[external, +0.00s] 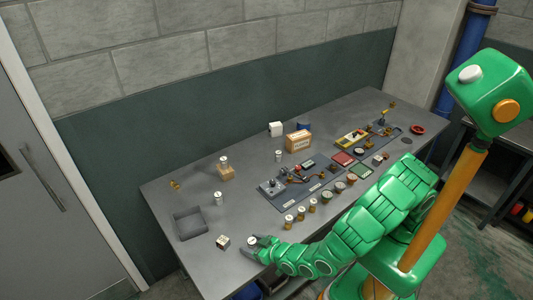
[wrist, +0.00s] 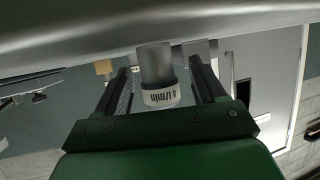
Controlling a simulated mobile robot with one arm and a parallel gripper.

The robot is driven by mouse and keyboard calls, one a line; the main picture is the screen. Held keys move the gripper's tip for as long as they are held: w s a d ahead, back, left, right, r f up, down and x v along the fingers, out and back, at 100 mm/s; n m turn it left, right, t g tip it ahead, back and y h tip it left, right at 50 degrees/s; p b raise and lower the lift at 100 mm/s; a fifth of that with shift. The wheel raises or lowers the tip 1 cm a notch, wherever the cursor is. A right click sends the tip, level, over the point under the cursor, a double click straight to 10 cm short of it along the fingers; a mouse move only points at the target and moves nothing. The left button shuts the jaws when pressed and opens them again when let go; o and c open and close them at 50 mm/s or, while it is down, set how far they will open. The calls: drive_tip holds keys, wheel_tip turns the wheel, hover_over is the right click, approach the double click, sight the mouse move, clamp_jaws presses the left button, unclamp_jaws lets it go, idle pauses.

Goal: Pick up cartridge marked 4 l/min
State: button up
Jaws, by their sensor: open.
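The cartridge (wrist: 156,65) is a grey cylinder with a white band printed "4 l/min", which reads upside down in the wrist view. It sits between the two jaws of my gripper (wrist: 160,82), with a gap visible on each side. The jaws are open. In the external view, my gripper (external: 254,245) is low at the table's front edge, around a small light-topped cartridge (external: 252,240). That cartridge's lower part is hidden by the jaws.
Several small cartridges (external: 301,213) stand in a row to the right of my gripper. Panels with fittings (external: 272,190) and a cardboard box (external: 298,142) are farther back on the table (external: 240,208).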

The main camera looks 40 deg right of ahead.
drive_tip(key=shift+x, duration=1.1)
drive_tip(key=shift+c, duration=0.3)
drive_tip(key=c, duration=1.1)
drive_tip(key=shift+o, duration=0.2)
